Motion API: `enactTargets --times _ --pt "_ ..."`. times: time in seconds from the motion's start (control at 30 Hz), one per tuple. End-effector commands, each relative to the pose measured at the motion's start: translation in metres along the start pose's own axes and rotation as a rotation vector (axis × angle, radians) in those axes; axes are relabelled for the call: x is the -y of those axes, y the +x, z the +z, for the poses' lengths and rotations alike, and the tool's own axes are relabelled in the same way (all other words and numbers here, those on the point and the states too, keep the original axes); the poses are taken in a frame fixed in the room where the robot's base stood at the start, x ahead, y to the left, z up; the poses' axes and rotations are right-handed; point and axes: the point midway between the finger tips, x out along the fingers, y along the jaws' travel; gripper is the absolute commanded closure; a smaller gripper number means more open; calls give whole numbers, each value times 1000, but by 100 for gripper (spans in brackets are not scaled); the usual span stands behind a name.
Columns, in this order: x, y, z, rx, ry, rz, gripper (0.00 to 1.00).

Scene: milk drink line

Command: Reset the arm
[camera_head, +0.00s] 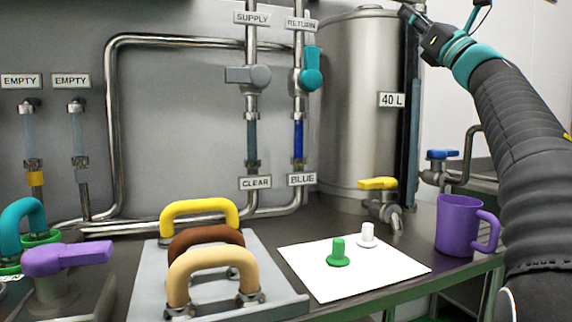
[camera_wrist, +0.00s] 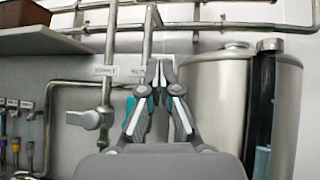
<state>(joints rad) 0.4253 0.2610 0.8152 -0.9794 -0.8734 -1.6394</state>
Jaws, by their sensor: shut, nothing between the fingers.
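My arm rises along the right side of the head view and bends left at its top. My gripper (camera_head: 408,12) is at the upper edge of that view, beside the top of the steel tank (camera_head: 350,95), well above the bench. In the wrist view my gripper (camera_wrist: 160,72) has its fingertips together with nothing between them. Behind it are the return pipe and, to its right, the tank (camera_wrist: 212,100). No object is held.
A purple mug (camera_head: 458,226) stands on the bench near my arm. A white sheet (camera_head: 325,280) bears a green peg (camera_head: 339,252) and a white peg (camera_head: 367,236). Yellow, brown and tan handles stand on a grey plate (camera_head: 285,299). A grey valve (camera_head: 248,76) and teal valve (camera_head: 311,70) are on the wall.

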Motion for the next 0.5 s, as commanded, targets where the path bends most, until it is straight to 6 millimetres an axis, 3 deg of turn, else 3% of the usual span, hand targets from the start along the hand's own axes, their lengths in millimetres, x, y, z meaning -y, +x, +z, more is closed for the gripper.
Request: enactTargets --times 0.17,0.27,0.37,0.5 --pt "5 -16 -8 45 443 -272 100" --pt "7 -41 -27 79 705 -441 100" --pt "2 -76 -53 117 958 -619 100" --pt "-16 -141 -101 183 1292 -887 100"
